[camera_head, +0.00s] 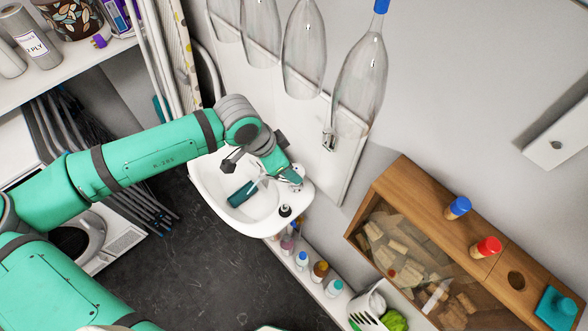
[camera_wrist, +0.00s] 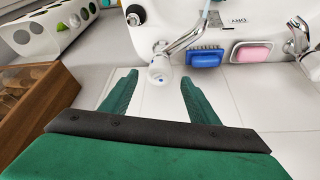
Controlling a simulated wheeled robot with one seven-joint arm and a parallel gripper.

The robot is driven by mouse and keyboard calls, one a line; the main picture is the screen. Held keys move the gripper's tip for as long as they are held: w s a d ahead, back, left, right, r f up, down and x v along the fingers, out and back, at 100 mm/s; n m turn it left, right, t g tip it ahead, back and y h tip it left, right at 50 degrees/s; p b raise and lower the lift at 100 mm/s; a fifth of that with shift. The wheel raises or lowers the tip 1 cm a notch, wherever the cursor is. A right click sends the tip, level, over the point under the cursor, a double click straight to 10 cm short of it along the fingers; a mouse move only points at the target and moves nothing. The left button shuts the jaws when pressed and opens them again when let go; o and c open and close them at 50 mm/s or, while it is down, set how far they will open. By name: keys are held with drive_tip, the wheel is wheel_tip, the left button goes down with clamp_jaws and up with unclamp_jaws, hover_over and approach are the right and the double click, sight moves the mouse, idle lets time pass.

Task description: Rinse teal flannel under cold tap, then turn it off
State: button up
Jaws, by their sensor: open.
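The teal flannel (camera_head: 242,193) lies bunched inside the white basin (camera_head: 208,178). It is not in the wrist view. A chrome tap (camera_wrist: 180,43) with a pale round knob (camera_wrist: 160,70) stands on the basin's rim. My gripper (camera_wrist: 160,77) is open, and the knob shows between its two green fingertips; I cannot tell whether they touch it. In the head view my gripper (camera_head: 288,174) is over the right side of the basin, apart from the flannel. A second tap (camera_wrist: 298,40) is at the right in the wrist view.
A blue brush (camera_wrist: 205,56) and pink soap (camera_wrist: 251,52) lie on the rim between the taps. A dark plug (camera_head: 285,211) sits on the basin's edge. A wooden box (camera_head: 413,186) stands at the right. Small bottles (camera_head: 320,270) line a shelf below the basin.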

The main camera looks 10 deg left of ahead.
drive_tip(key=shift+x, duration=2.35)
drive_tip(key=c, duration=1)
